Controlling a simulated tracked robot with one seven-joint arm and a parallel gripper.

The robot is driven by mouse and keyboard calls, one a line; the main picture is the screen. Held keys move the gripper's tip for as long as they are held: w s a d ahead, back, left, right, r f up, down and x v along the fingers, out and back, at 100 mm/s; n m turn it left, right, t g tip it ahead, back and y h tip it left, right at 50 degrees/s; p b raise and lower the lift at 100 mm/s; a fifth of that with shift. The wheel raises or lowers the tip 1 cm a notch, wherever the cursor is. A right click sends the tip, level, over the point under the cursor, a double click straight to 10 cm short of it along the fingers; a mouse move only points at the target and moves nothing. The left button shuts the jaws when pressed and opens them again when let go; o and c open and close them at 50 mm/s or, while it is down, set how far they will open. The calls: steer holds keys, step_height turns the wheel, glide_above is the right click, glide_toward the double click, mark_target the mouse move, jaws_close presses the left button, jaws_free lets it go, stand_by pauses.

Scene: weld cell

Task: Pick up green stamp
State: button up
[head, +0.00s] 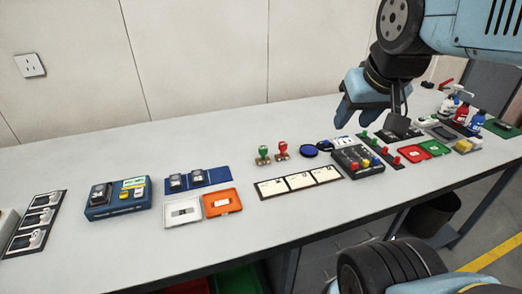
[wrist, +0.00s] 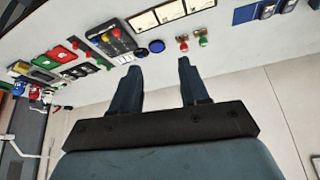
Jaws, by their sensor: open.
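The green stamp (head: 263,155) stands upright on the table, left of the red stamp (head: 282,151). In the wrist view the green stamp (wrist: 203,39) is near the top, right of the red stamp (wrist: 183,43). My gripper (head: 354,119) hangs above the table, to the right of both stamps in the head view. Its two fingers (wrist: 160,65) are apart with nothing between them in the wrist view. The stamps lie beyond the fingertips, nearer the right finger.
Near the stamps are a blue round pad (head: 309,151), a strip of white cards (head: 300,181) and a dark button box (head: 357,160). An orange tray (head: 221,202) and blue case (head: 117,197) lie left. Bottles (head: 461,113) stand far right. Table behind the stamps is clear.

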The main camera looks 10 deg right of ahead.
steer(key=o, duration=0.3)
steer(key=shift+w+a, duration=0.1)
steer(key=shift+w, duration=0.35)
steer(key=shift+o, duration=0.4)
steer(key=w+a+f+n+g, duration=0.2)
steer(key=w+a, duration=0.3)
steer(key=w, duration=0.7)
steer(key=shift+x, duration=0.8)
steer(key=n+g, duration=0.2)
steer(key=n, duration=0.1)
glide_toward(263, 147)
steer(key=shift+y, duration=0.3)
steer(key=f, duration=0.4)
steer(key=w+f, duration=0.1)
steer(key=f, duration=0.7)
steer(key=shift+w+f, duration=0.25)
steer(key=shift+f, duration=0.05)
